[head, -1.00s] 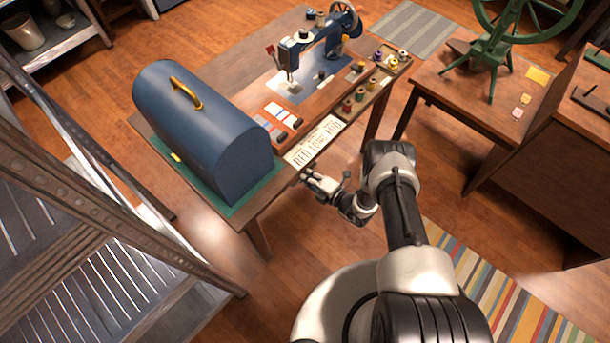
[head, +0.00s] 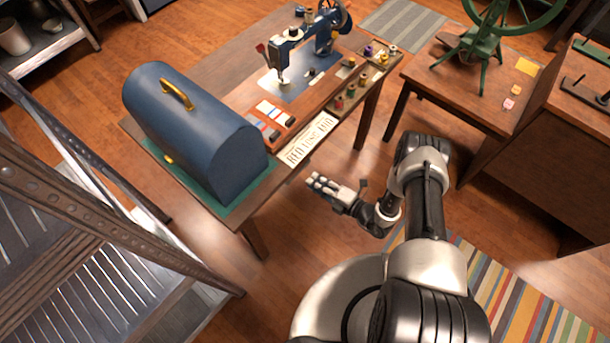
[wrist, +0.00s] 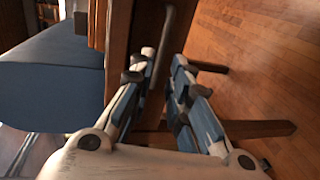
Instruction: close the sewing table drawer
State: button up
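The wooden sewing table (head: 225,68) stands left of centre in the head view, with a blue sewing machine (head: 300,45) on it. Shallow compartments with thread spools (head: 350,90) lie along its right side; I cannot tell whether they belong to the drawer or how far it is out. My gripper (head: 313,186) is beside the table's near right edge, apart from it, fingers pointing left. In the wrist view my gripper (wrist: 162,62) is open and empty, its fingers apart. Beyond them are the table's wooden side (wrist: 118,45) and a grey bent bar (wrist: 170,40), possibly a handle.
A blue domed case (head: 195,130) stands on a green mat at the table's near end. A lettered card (head: 310,140) lies by its edge. A metal stair or rack (head: 90,220) is at left. Another table (head: 470,85) is at right. Floor lies between.

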jog(key=shift+v, duration=1.55)
jog(key=w+a+r+n+g+y, duration=0.1)
jog(key=w+r+n+g, duration=0.1)
jog(key=r+n, duration=0.4)
jog(key=w+a+r+n+g+y, duration=0.1)
jog(key=w+r+n+g, duration=0.15)
jog(key=r, duration=0.65)
jog(key=s+a+r+n+g+h, duration=0.1)
jog(key=s+r+n+g, duration=0.2)
jog(key=r+n, duration=0.5)
jog(key=s+a+r+n+g+h, duration=0.1)
jog(key=s+r+n+g, duration=0.2)
jog(key=r+n, duration=0.5)
jog(key=s+d+r+n+t+h, duration=0.2)
jog(key=s+d+r+n+h, duration=0.4)
jog(key=s+r+n, duration=0.3)
jog(key=s+d+r+n+t+h, duration=0.3)
jog(key=s+d+r+n+h, duration=0.3)
jog(key=s+r+n, duration=0.4)
jog(key=shift+s+d+r, duration=0.4)
jog(key=shift+d, duration=0.1)
